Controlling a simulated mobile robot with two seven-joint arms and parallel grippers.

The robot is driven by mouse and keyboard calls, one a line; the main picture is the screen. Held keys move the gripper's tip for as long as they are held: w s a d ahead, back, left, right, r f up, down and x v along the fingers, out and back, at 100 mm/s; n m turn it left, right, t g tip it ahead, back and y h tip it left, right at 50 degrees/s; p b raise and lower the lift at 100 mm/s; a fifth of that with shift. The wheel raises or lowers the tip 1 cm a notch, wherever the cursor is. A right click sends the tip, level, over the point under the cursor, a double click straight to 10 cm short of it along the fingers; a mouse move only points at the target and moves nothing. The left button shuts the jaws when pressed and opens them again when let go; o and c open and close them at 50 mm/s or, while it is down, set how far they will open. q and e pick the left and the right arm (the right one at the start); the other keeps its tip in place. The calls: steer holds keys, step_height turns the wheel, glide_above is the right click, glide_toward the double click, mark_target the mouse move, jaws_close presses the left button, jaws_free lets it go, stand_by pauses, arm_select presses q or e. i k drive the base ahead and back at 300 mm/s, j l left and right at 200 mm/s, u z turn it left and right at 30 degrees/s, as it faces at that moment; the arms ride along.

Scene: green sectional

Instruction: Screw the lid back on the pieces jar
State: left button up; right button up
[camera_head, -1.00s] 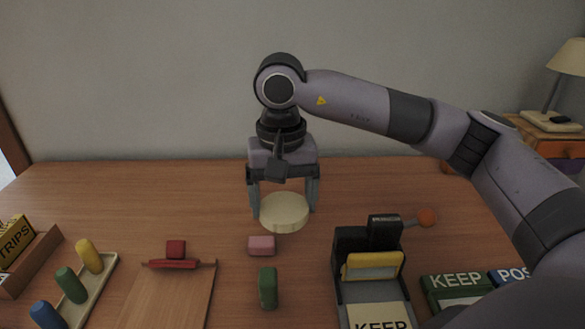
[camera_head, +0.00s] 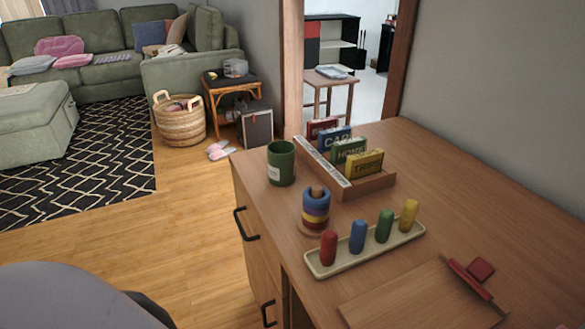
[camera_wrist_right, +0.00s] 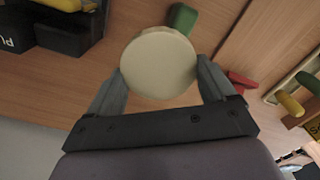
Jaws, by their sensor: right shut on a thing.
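A round cream lid (camera_wrist_right: 158,62) is held flat between the two fingers of my right gripper (camera_wrist_right: 160,74) in the right wrist view. The fingers touch it on opposite sides, and it hangs above the wooden desk. In the head view, an open-topped green container (camera_head: 281,163) with a pale label stands upright at the desk's far left corner. I cannot tell whether it is the pieces jar. My right gripper is outside the head view, and my left gripper is in neither current view.
Beside the green container are a card rack (camera_head: 345,178), a ring stacker (camera_head: 315,208) and a cream tray (camera_head: 325,268) of coloured pegs. A red block (camera_head: 481,269) lies near a sloping board. A black box (camera_wrist_right: 66,34) is in the wrist view.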

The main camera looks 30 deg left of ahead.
mark_target(282, 164)
steer(key=j, duration=0.5)
steer(key=i+j, duration=0.15)
steer(key=j, duration=0.85)
steer(key=i+j, duration=0.15)
steer(key=j, duration=0.3)
steer(key=u, duration=0.05)
